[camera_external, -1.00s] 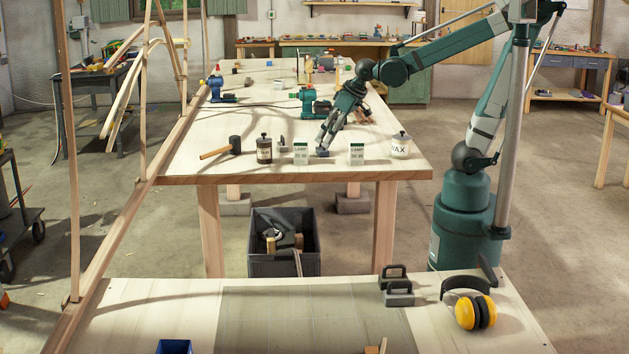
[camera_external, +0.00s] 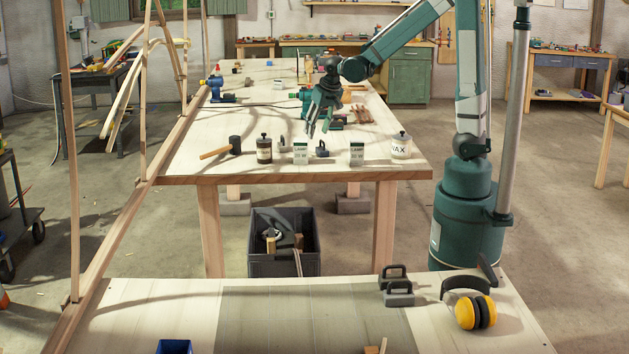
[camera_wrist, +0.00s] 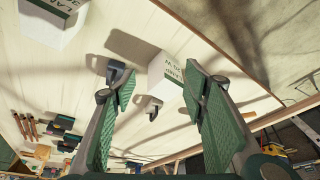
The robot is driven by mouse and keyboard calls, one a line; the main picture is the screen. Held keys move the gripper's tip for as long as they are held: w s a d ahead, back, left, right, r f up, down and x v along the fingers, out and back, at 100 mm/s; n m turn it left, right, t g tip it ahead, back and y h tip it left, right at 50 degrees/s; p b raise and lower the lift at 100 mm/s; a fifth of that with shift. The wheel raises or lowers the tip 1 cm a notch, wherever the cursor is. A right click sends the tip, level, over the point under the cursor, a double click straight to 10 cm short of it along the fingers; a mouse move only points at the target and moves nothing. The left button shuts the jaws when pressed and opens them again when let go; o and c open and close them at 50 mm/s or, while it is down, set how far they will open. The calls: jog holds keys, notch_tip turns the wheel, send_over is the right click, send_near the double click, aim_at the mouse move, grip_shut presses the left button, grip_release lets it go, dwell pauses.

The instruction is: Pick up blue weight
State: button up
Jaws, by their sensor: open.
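The blue weight (camera_external: 322,150), a small dark block with a handle, sits on the long bench between two white-and-green lamp boxes (camera_external: 301,153) (camera_external: 357,154). My gripper (camera_external: 318,131) is open and empty, above the bench and slightly behind and left of the weight. In the wrist view my gripper (camera_wrist: 160,100) has its green-padded fingers spread wide. A dark weight beside the left finger (camera_wrist: 117,76) appears to be the blue one, partly hidden by that finger. A second, grey weight (camera_external: 283,146) stands left of the near-left lamp box; it seems to show between the fingers (camera_wrist: 154,107).
A dark jar (camera_external: 264,151) and a mallet (camera_external: 234,146) stand to the left, a white wax jar (camera_external: 401,147) to the right. The bench's front edge (camera_external: 300,176) is close.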

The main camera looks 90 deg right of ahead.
aim_at(322, 149)
jog(key=s+d+f+m+p, duration=0.1)
jog(key=d+f, duration=0.1)
jog(key=d, duration=0.3)
jog(key=s+d+f+m+g+p, duration=0.1)
jog(key=d+f, duration=0.1)
jog(key=d, duration=0.3)
jog(key=s+d+f+m+p, duration=0.1)
jog(key=s+d+f+m, duration=0.1)
jog(key=d, duration=0.3)
jog(key=shift+g, duration=0.4)
jog(key=shift+f, duration=0.2)
jog(key=shift+x, duration=1.15)
jog(key=shift+b+x, duration=0.3)
jog(key=shift+x, duration=2.3)
jog(key=shift+a, duration=0.1)
jog(key=shift+c, duration=0.5)
grip_shut()
